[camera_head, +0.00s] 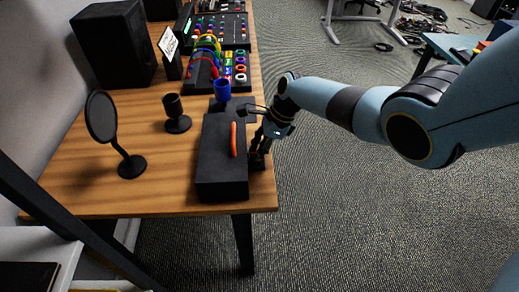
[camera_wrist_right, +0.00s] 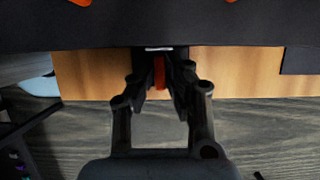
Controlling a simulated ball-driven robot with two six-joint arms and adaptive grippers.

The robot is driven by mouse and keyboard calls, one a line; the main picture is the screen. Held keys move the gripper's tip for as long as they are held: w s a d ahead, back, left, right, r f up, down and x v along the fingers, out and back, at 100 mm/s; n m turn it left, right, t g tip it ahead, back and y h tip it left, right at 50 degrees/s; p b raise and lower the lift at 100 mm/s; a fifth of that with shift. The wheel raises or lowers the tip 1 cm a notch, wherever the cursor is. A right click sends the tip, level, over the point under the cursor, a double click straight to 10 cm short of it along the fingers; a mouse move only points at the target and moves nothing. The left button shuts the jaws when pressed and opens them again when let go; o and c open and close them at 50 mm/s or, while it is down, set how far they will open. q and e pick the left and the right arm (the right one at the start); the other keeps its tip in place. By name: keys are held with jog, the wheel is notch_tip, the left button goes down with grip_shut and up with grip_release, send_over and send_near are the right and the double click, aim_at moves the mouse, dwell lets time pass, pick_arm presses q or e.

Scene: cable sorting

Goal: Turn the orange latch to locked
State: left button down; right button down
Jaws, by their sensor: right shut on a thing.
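A black case (camera_head: 222,180) lies on the wooden table near its right edge, with an orange handle (camera_head: 233,139) on top. My right gripper (camera_head: 258,158) is at the case's right side, pointing down. In the right wrist view, the orange latch (camera_wrist_right: 159,72) is a small upright orange-red piece at the case's edge, between the fingertips of my right gripper (camera_wrist_right: 158,85), which is shut on it. A small light plate shows just above the latch. In the head view the latch is hidden by the gripper. My left gripper is not in view.
A round black mirror (camera_head: 102,118) and a small black stand (camera_head: 175,112) are to the left. A speaker (camera_head: 113,45) and panels with coloured cables (camera_head: 218,68) are at the back. Bare wood (camera_head: 95,190) lies front left.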

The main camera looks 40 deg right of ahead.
jog(key=c, duration=1.6)
grip_release()
jog(key=shift+c, duration=0.2)
jog(key=v, duration=1.2)
jog(key=shift+a, duration=0.1)
